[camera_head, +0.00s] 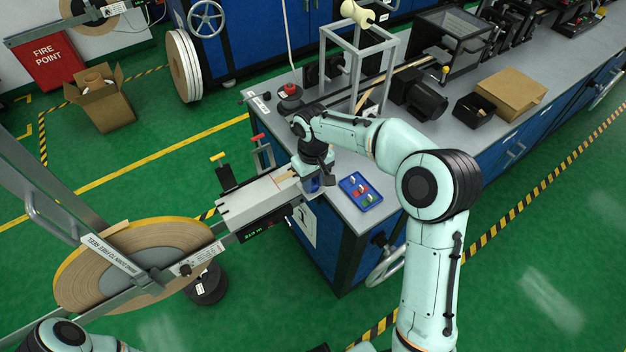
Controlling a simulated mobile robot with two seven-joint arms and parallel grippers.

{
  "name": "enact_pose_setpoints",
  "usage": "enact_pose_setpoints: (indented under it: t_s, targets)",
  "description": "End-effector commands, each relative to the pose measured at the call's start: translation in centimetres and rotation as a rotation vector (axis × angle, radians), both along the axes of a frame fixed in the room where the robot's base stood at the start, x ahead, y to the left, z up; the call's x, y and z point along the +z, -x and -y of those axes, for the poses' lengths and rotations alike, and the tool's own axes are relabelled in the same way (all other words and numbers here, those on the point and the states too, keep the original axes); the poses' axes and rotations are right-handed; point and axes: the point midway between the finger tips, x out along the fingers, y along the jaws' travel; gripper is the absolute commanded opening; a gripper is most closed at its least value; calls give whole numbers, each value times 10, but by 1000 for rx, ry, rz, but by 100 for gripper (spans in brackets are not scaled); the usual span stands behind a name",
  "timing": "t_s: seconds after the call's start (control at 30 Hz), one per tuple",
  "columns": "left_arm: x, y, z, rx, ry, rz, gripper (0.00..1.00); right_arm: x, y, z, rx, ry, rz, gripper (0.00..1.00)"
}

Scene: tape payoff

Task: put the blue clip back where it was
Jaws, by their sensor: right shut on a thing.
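My right gripper (313,182) points down at the right end of the grey metal guide plate (262,196), by the bench's near corner. It is shut on a small blue thing (312,187), which looks like the blue clip and is mostly hidden by the fingers. I cannot tell whether the clip touches the plate. A blue tray (374,201) lies on the bench just right of the gripper, with small red, green and white items in it. My left arm shows only at the bottom left edge; its gripper is out of view.
A large tape reel (80,280) on a slanted frame stands at the left. A red-topped button (290,90) and a grey metal frame (357,60) stand on the bench behind my right arm.

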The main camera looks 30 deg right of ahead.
Motion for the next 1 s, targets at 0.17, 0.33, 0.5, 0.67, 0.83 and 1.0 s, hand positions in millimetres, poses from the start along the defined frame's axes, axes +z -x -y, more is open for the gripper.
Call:
enact_pose_setpoints:
  t_s: [0.17, 0.33, 0.5, 0.67, 0.83, 1.0]
  targets:
    - [-2, 1, 0, 0, 0, -1, 43, -3, 0, 0, 0, 0, 0, 54]
    - [-2, 1, 0, 1, 0, -1, 43, -3, 0, 0, 0, 0, 0, 56]
    - [0, 0, 0, 0, 0, 0, 43, 0, 0, 0, 0, 0, 1, 56]
    - [3, -2, 0, 0, 0, 2, 43, 18, -1, 0, 1, 1, 4, 56]
    - [9, -6, 0, 0, 0, 7, 43, 55, -2, 0, 1, 1, 6, 56]
    - [16, -11, 0, 0, 0, 13, 43, 91, -1, 0, 0, 1, 5, 56]
